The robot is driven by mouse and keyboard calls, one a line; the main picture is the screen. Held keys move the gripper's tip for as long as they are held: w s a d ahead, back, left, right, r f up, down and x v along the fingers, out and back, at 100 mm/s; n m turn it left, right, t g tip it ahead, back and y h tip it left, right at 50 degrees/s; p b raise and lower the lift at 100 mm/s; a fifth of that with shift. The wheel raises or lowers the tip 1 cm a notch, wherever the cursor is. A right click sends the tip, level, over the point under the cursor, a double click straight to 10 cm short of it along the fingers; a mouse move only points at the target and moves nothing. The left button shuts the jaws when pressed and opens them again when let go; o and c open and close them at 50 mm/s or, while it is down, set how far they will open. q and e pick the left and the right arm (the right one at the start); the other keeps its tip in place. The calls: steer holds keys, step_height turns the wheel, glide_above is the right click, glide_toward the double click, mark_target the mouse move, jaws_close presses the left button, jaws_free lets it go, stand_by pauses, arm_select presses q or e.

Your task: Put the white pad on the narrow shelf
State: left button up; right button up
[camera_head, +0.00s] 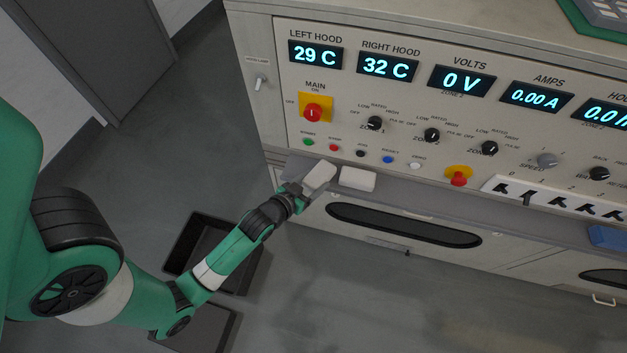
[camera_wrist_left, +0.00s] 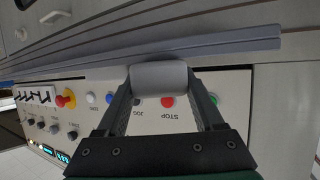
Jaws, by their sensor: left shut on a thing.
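The white pad (camera_head: 318,177) is a pale rounded block held at the tip of my left gripper (camera_head: 308,181). In the left wrist view the pad (camera_wrist_left: 160,78) sits between the two dark fingers of the gripper (camera_wrist_left: 162,92), which is shut on it. The narrow shelf (camera_head: 440,198) is a grey ledge along the console front below the buttons; it also shows in the left wrist view (camera_wrist_left: 235,45). The pad is close to the shelf's left end; I cannot tell whether they touch. My right gripper is not in view.
A second whitish block (camera_head: 357,179) lies at the shelf just right of the held pad. A blue block (camera_head: 608,237) is farther right. Buttons, knobs and a red emergency stop (camera_head: 458,176) line the panel above. A dark bin (camera_head: 190,243) stands on the floor under my arm.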

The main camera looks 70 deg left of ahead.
arm_select(q)
steer(key=o, duration=1.3)
steer(key=shift+o, duration=0.2)
steer(key=shift+r, duration=0.15)
steer(key=shift+s+d+r+p, duration=0.45)
steer(key=shift+s+r+p, duration=0.15)
steer(key=shift+s+p, duration=0.05)
steer(key=shift+s+d+r+p, duration=0.4)
steer(key=shift+s+r+p, duration=0.2)
steer(key=p, duration=0.2)
glide_toward(316, 177)
steer(key=v, duration=0.3)
steer(key=shift+d+f, duration=0.15)
